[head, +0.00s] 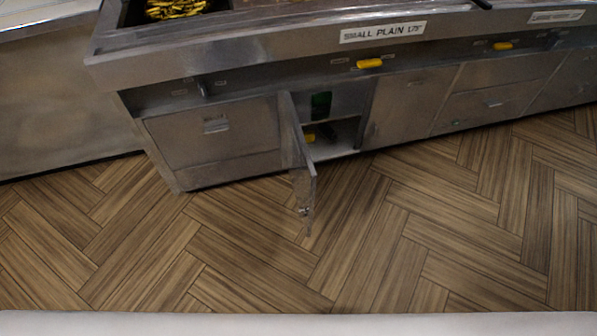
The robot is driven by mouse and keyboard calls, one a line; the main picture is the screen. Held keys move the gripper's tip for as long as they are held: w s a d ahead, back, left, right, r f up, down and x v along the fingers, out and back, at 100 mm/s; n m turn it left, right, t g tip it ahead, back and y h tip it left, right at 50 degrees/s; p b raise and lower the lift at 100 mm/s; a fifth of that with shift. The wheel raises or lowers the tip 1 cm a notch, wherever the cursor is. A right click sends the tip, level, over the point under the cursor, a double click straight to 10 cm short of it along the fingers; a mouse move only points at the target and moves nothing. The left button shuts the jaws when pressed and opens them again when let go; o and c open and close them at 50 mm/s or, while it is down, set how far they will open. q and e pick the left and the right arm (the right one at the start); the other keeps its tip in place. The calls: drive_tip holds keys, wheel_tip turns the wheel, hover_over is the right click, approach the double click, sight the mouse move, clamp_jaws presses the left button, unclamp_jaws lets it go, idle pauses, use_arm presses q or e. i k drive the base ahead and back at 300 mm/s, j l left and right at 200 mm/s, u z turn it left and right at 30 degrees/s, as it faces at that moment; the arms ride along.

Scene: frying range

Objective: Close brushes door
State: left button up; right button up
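In the head view a narrow metal cabinet door (299,150) stands open at the front of the steel range. It is hinged on the left side of its compartment and swings out over the floor, seen nearly edge-on. A small fitting (304,211) shows near its lower outer end. The open compartment (343,135) behind it holds a green item (321,105), and a dark item and a small yellow one low down. I cannot tell whether these are brushes. Neither of my grippers is in view.
The range counter (270,48) overhangs the cabinets, with a "SMALL PLAIN" label (382,32) and yellow handles (369,63). A closed panel (215,135) is left of the open door; closed drawers (490,103) are right. The wood floor (400,240) in front is clear. A pale edge (300,325) crosses the bottom.

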sight(300, 165)
drive_tip(key=i+j+z, duration=0.35)
drive_tip(key=j, duration=0.3)
drive_tip(key=i+j+z, duration=0.15)
drive_tip(key=i+j, duration=0.05)
drive_tip(key=j, duration=0.1)
